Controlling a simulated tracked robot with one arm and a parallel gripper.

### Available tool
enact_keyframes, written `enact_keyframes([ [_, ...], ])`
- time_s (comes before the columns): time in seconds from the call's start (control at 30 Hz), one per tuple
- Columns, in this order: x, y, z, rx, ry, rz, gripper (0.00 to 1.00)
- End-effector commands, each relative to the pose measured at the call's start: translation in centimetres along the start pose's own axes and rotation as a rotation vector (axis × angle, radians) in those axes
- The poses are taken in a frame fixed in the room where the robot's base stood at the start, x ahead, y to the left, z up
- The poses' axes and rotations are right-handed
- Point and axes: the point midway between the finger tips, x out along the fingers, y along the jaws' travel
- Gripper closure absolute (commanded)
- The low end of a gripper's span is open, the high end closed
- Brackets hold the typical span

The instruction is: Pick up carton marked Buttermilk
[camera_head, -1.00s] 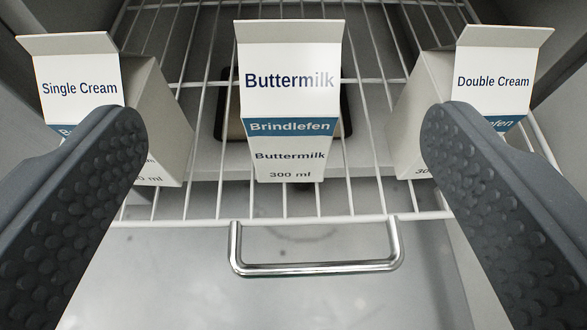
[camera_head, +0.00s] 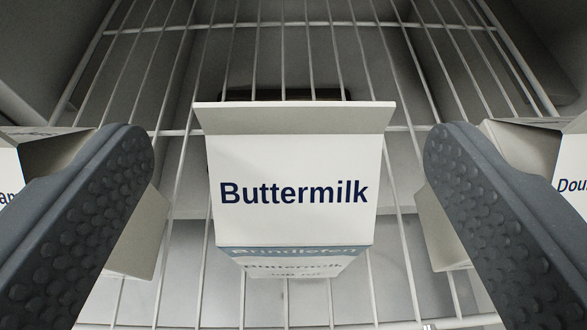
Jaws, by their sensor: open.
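The carton marked Buttermilk (camera_head: 293,190) stands upright on a white wire shelf (camera_head: 385,310) in the middle of the view. It is white with a blue band and a folded top ridge. My gripper (camera_head: 288,150) is open, with one dark, studded finger on each side of the carton. Clear gaps show between the carton and both fingers, and nothing is held. The carton's lower front is strongly foreshortened from this high angle.
The Single Cream carton (camera_head: 138,235) stands to the left, partly behind the left finger. The Double Cream carton (camera_head: 440,230) stands to the right, partly behind the right finger. Bare wire shelf shows behind the Buttermilk carton. A dark-edged object (camera_head: 285,95) lies below the wires.

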Motion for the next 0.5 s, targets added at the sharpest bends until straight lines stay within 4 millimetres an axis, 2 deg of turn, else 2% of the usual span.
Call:
enact_keyframes([
  [0.17, 0.7, 0.1, 0.1, 0.000, -0.001, 0.000, 0.20],
  [0.5, 4.7, 0.2, -0.1, 0.000, -0.001, 0.000, 0.20],
])
